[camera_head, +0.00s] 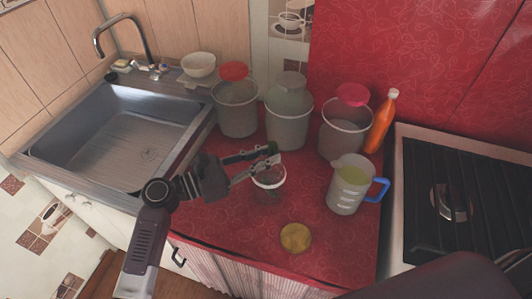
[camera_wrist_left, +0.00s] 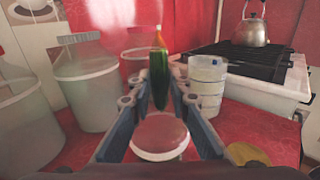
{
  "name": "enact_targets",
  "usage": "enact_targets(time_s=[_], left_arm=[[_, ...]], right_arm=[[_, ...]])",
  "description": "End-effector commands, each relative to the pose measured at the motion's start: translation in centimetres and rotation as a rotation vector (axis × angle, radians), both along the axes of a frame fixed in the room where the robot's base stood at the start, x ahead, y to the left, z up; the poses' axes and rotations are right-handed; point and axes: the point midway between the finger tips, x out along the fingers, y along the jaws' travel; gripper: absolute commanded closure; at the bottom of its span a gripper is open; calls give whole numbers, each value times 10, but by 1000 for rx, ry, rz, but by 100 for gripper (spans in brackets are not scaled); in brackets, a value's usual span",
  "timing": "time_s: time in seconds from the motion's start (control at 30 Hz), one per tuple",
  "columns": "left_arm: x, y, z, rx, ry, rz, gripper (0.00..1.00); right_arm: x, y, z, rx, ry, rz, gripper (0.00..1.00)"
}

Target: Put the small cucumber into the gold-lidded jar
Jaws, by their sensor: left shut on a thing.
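My left gripper (camera_head: 275,154) is shut on the small cucumber (camera_wrist_left: 160,82), which shows dark green and upright between the fingertips in the left wrist view. In the head view the fingers mostly hide the cucumber. A small clear jar (camera_head: 269,184) with a pale rim stands open on the red counter, just under and in front of the fingers. Its round mouth (camera_wrist_left: 160,134) shows between the fingers in the left wrist view. The gold lid (camera_head: 295,237) lies flat on the counter, apart from the jar. My right gripper is not in view.
A measuring jug (camera_head: 346,187) with a blue handle stands right of the jar. Behind are several large tubs (camera_head: 288,118) and an orange bottle (camera_head: 382,120). A sink (camera_head: 125,130) is at left, a stove (camera_head: 460,200) at right. Counter around the lid is clear.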

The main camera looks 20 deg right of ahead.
Motion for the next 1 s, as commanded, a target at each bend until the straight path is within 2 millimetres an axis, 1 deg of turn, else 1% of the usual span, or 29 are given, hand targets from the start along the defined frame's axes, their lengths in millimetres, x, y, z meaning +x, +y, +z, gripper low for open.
enact_targets(time_s=[0.1,0.37,0.4,0.57,0.6,0.87,0.97,1.0], left_arm=[[0,0,-5,-1,1,0,99],[0,0,-5,-1,1,0,99],[0,0,-5,-1,1,0,82],[0,0,-5,-1,1,0,64],[0,0,-5,-1,1,0,63],[0,1,-5,0,1,0,63],[-1,7,-5,0,1,1,63],[-2,12,-5,0,0,2,63]], right_arm=[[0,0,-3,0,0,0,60],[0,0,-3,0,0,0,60],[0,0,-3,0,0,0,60],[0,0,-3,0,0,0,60],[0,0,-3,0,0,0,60],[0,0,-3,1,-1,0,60],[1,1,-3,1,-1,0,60],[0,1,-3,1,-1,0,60]])
